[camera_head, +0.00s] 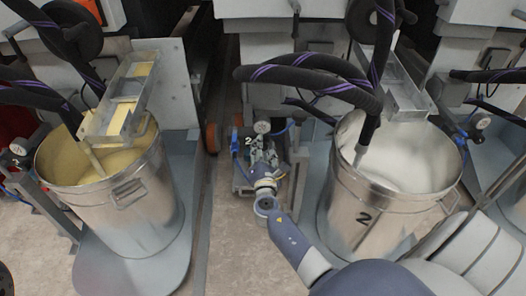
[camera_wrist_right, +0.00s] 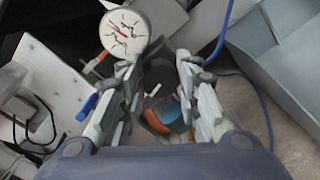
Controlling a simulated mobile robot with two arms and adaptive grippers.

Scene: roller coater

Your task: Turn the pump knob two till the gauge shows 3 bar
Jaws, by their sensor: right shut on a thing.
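The pump gauge (camera_head: 262,127) marked 2 stands between the two drums, and its white round dial (camera_wrist_right: 125,33) faces me in the right wrist view. A short red needle shows near the dial's middle, but I cannot read the value. My right gripper (camera_head: 262,162) reaches down at the pump, just below the gauge. In the wrist view its fingers (camera_wrist_right: 160,72) are on either side of the pump knob, which is largely hidden between them. The gripper is shut on it. My left gripper is out of view.
The steel drum (camera_head: 352,212) marked 2 stands close to the right of my right arm. A drum with yellow contents (camera_head: 140,208) stands at the left. Blue hoses (camera_wrist_right: 268,125) run near the gripper. Thick black hoses (camera_head: 310,82) hang above. Floor (camera_head: 235,235) between the drums is clear.

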